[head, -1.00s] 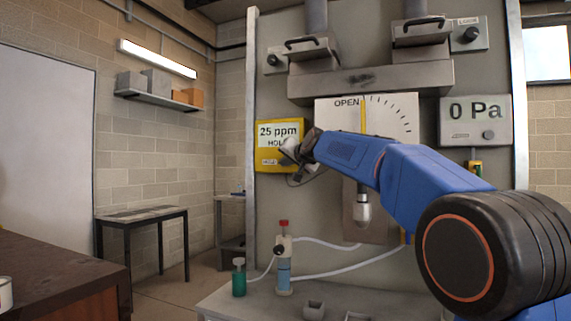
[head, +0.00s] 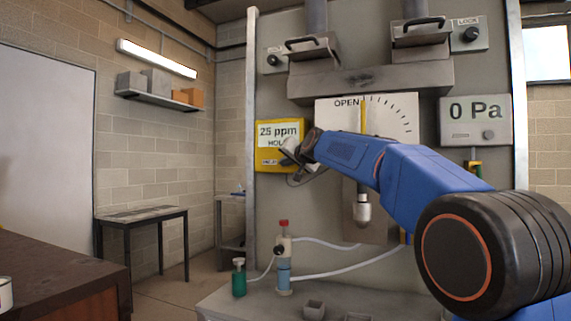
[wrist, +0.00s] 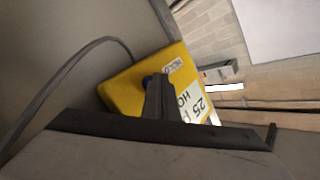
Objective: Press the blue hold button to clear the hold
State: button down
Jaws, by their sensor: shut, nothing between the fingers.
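A yellow box (head: 265,160) on the grey panel has a white display reading "25 ppm" and "HOLD". A small label is at its lower left. My gripper (head: 290,155) is at the right side of the box, covering its lower right part. In the wrist view the box (wrist: 125,93) is tilted in the picture, and my shut, empty gripper (wrist: 158,85) reaches up to its face. I cannot tell whether the fingertips touch the box.
A dial marked "OPEN" (head: 395,112) is right of the box. A "0 Pa" gauge (head: 476,112) is further right. Below, a bench (head: 225,300) bears a green bottle (head: 239,278) and a red-capped cylinder (head: 284,272). A cable (wrist: 75,65) runs beside the box.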

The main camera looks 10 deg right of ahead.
jog(key=shift+w+d, duration=0.5)
jog(key=shift+w, duration=0.3)
dwell(1.4)
jog(key=shift+s+f, duration=0.45)
jog(key=shift+f, duration=0.05)
jog(key=shift+s, duration=0.15)
jog(key=shift+s+a+r, duration=0.1)
jog(key=shift+s+a, duration=0.45)
jog(key=shift+s, duration=0.3)
jog(key=shift+s+a+r, duration=0.1)
jog(key=shift+s+a, duration=0.4)
jog(key=shift+s, duration=0.3)
jog(key=shift+s+a+r, duration=0.1)
jog(key=shift+s+a, duration=0.45)
jog(key=shift+s, duration=0.3)
